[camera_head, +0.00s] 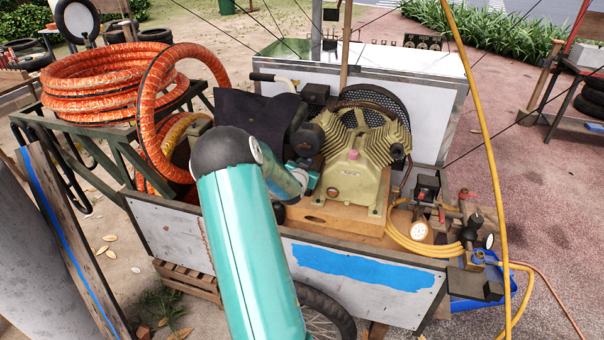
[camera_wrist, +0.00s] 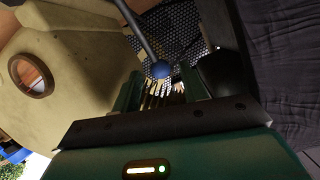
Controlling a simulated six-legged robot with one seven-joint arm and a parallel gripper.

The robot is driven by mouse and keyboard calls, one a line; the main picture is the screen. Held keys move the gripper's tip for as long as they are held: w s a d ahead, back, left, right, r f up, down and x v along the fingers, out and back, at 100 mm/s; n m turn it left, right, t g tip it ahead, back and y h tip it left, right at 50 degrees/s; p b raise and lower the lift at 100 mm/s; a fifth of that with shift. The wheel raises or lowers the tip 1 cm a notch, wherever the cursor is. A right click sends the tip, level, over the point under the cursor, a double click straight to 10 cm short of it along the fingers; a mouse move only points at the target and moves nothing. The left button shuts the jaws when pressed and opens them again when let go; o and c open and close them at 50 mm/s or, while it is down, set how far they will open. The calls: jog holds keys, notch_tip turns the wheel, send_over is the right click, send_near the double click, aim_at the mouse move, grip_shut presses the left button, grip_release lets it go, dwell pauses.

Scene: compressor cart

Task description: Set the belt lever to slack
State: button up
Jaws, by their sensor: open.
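In the wrist view a grey metal rod with a blue ball knob (camera_wrist: 160,70) comes down from the top; it looks like the belt lever. My gripper (camera_wrist: 158,90) is open, with one finger on each side of the picture's middle. The knob shows between the fingertips or just beyond them; I cannot tell the depth or whether they touch. In the head view the cream compressor (camera_head: 362,165) stands on the cart, and my teal arm reaches to its left side. The blue knob is not visible there, and my fingers are not clear there.
A perforated black belt guard (camera_head: 385,103) stands behind the compressor and fills the wrist view's background. Dark cloth (camera_head: 245,117) lies close by, at the right in the wrist view. Orange hose coils (camera_head: 95,85) sit at the left. A yellow hose (camera_head: 478,110) crosses the right side.

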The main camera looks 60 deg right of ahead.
jog(key=v, duration=1.2)
jog(key=shift+s+a, duration=0.15)
jog(key=shift+a, duration=0.05)
jog(key=shift+r, duration=0.1)
